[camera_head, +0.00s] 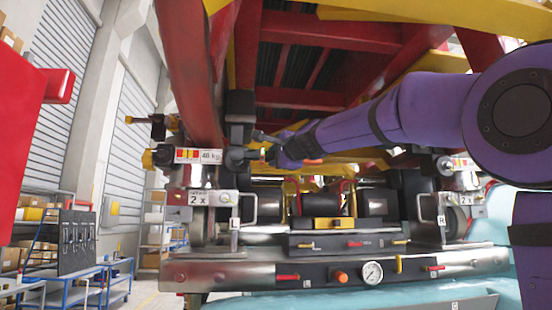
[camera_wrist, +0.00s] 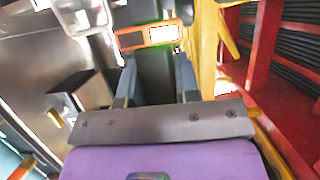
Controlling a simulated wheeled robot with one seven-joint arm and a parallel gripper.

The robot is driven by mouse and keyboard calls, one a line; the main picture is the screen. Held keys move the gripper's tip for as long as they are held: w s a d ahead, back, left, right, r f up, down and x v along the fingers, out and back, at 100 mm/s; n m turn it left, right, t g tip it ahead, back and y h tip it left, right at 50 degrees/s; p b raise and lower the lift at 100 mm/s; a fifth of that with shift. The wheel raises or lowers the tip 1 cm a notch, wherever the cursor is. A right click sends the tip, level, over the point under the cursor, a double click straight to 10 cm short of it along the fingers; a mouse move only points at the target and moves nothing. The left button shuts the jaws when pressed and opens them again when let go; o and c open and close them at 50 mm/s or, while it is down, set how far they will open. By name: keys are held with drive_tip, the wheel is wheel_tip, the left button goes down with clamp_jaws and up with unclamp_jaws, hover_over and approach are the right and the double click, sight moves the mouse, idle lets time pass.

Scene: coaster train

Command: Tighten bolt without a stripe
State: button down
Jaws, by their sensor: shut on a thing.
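My gripper (camera_head: 268,142) is at the end of my purple arm, beside the red upright left of centre. In the wrist view its two blue-grey fingers (camera_wrist: 158,75) are shut on a dark tool (camera_wrist: 153,88) with a lit orange-red display (camera_wrist: 147,37). In the head view the tool is small and hard to make out against dark blocks (camera_head: 238,106) on the upright. No bolt or stripe can be told clearly; the tool's far end and whatever it touches are hidden or too small.
Red and yellow beams (camera_head: 330,32) hang close above my arm. Below is a metal undercarriage bar with a pressure gauge (camera_head: 372,272) and red-handled valves. Metal handles (camera_head: 420,215) stick out at the front. A blue workbench (camera_head: 95,275) and shelves stand at the left.

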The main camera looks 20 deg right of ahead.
drive_tip(key=shift+s+a+r, duration=0.1)
drive_tip(key=shift+s+a, duration=0.2)
drive_tip(key=shift+s, duration=0.6)
drive_tip(key=shift+s+a+r, duration=0.1)
drive_tip(key=shift+s+a, duration=0.2)
drive_tip(key=shift+s, duration=0.6)
